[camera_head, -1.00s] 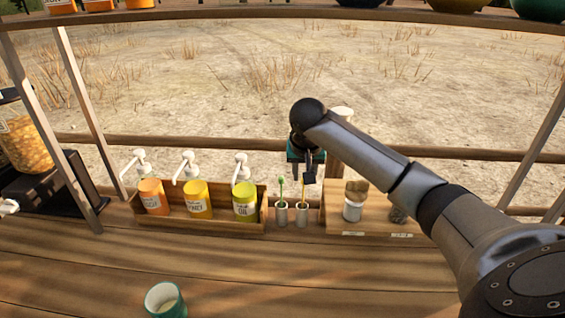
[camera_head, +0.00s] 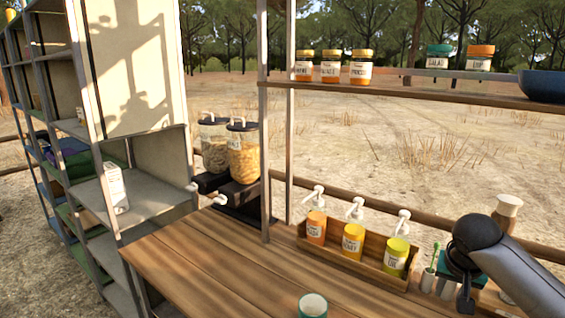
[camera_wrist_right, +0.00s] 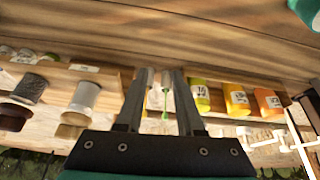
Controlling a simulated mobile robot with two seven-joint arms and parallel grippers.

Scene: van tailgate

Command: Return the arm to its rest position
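My right arm comes in from the lower right in the head view. Its gripper (camera_head: 465,296) hangs pointing down beside the small metal cups (camera_head: 436,282) that hold thin sticks, one green-tipped. In the right wrist view the gripper (camera_wrist_right: 160,73) has its two fingers apart with a narrow gap. I see nothing held; the green stick (camera_wrist_right: 166,98) shows beyond the gap. Whether a finger touches a cup I cannot tell. My left arm is not in view.
A wooden box (camera_head: 345,263) with several pump bottles stands left of the gripper. A teal cup (camera_head: 312,306) is at the counter's front. Grain dispensers (camera_head: 243,155) and a shelf unit (camera_head: 150,190) stand left. An upper shelf (camera_head: 400,93) holds jars. The counter's (camera_head: 215,262) left part is clear.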

